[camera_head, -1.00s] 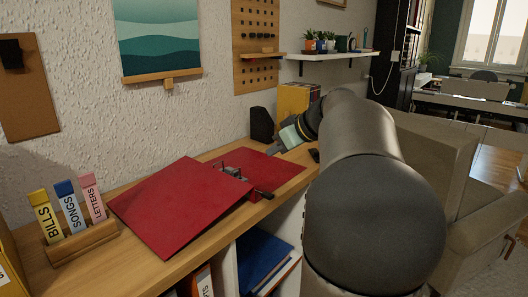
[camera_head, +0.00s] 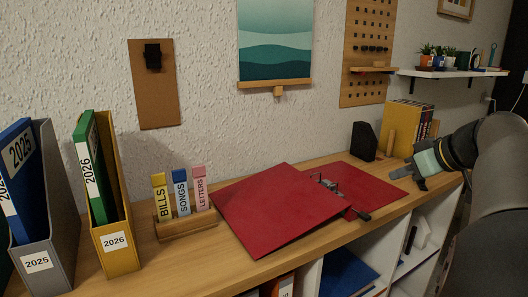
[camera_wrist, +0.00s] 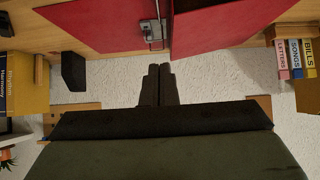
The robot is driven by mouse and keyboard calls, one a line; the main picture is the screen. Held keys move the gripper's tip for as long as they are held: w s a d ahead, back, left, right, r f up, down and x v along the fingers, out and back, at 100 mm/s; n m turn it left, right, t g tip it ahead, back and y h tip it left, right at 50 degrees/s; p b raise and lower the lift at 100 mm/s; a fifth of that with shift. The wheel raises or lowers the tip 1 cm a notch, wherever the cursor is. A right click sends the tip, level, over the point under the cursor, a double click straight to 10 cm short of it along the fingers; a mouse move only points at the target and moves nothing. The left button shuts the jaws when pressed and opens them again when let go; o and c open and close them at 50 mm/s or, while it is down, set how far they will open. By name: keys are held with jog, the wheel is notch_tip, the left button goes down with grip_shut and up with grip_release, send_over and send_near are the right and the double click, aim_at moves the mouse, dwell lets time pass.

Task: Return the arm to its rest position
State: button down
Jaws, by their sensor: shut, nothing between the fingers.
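My gripper (camera_head: 421,184) is at the right of the head view, over the right end of the wooden shelf top (camera_head: 270,240). Its two fingers are together and empty in the wrist view (camera_wrist: 159,84). A red ring binder (camera_head: 270,208) lies open on the shelf top, left of my gripper, with its metal rings (camera_head: 327,185) showing. The binder also shows at the top of the wrist view (camera_wrist: 105,22), apart from the fingers. My arm fills the right edge of the head view.
A black bookend (camera_head: 364,141) and yellow books (camera_head: 408,126) stand near my gripper. A wooden holder (camera_head: 187,228) carries labelled tabs. Grey (camera_head: 38,262) and yellow (camera_head: 115,242) file boxes stand at left. A small wall shelf (camera_head: 450,73) holds plants. Cubbies lie below.

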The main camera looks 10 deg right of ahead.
jog(key=s+a+f+m+g+p, duration=0.1)
jog(key=s+a+f+g+p, duration=0.15)
jog(key=a+p, duration=0.55)
jog(key=s+a+f+m+g+p, duration=0.1)
jog(key=a+g+p, duration=0.2)
jog(key=a, duration=1)
jog(key=s+a+f+g+h+p, duration=0.1)
jog(key=s+a+f+g+p, duration=0.1)
jog(key=s+a+p, duration=0.2)
jog(key=s+a+f+g+h+p, duration=0.1)
jog(key=s+a+p, duration=0.3)
jog(key=s, duration=0.5)
jog(key=shift+s+a+f+m+g, duration=0.35)
jog(key=shift+a+f, duration=0.1)
jog(key=shift+f, duration=0.1)
